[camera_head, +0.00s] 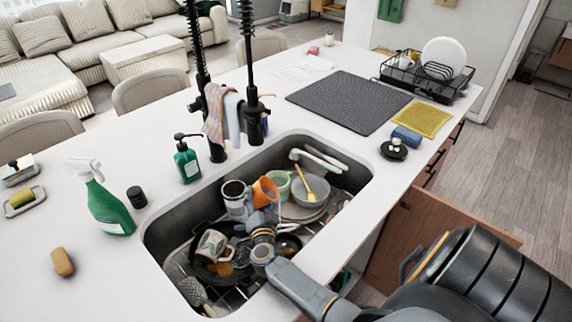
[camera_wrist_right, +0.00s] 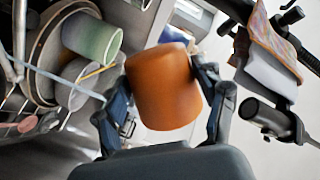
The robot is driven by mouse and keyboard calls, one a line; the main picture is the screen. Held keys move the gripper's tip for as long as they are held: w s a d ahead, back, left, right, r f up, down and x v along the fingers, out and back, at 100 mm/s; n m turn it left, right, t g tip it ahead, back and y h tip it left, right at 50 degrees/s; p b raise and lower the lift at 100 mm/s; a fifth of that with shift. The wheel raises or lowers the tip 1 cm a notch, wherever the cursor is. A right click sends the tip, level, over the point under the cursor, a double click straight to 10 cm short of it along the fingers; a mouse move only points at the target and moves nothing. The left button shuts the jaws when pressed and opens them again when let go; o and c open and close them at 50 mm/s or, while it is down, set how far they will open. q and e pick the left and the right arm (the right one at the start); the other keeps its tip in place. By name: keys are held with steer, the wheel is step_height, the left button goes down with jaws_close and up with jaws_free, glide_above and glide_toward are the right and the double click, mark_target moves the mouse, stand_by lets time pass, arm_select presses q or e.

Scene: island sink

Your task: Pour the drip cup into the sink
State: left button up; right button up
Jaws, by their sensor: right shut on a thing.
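An orange cup (camera_head: 265,190) is in the sink area in the head view, tilted, among the dishes. My right gripper (camera_head: 264,214) is shut on it. In the right wrist view the orange cup (camera_wrist_right: 163,87) sits between the two fingers of the right gripper (camera_wrist_right: 165,100), and whether it holds liquid cannot be seen. The sink (camera_head: 352,181) is dark grey and crowded with dishes below and around the cup. My left gripper is not in view.
A grey mug (camera_head: 235,198), a green cup (camera_head: 279,183), bowls (camera_head: 306,192) and a patterned mug (camera_head: 212,245) crowd the sink. The black faucet (camera_head: 214,140) rises at its back edge. A soap bottle (camera_head: 186,160) and spray bottle (camera_head: 107,205) stand left.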

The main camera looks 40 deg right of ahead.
mark_target(266, 197)
steer(key=shift+s+d+r+m+t+b, duration=0.15)
steer(key=shift+r+m+b, duration=0.25)
steer(key=shift+m+b, duration=0.45)
steer(key=shift+w+a+r+m+t+b, duration=0.15)
steer(key=shift+r+m+b, duration=0.3)
steer(key=shift+b, duration=0.7)
stand_by(0.5)
steer(key=shift+s+d+r+m, duration=0.2)
steer(key=shift+r+m, duration=0.2)
steer(key=shift+m, duration=0.5)
stand_by(0.3)
steer(key=shift+s+d+r+m, duration=0.35)
steer(key=shift+d+m, duration=0.1)
steer(key=shift+m, duration=0.15)
stand_by(0.4)
steer(key=shift+s+d+t, duration=0.1)
steer(key=shift+d+t, duration=0.05)
steer(key=shift+t, duration=0.15)
steer(key=shift+m, duration=0.3)
steer(key=shift+s+r+m, duration=0.1)
steer(key=shift+r+m, duration=0.05)
steer(key=shift+m, duration=0.15)
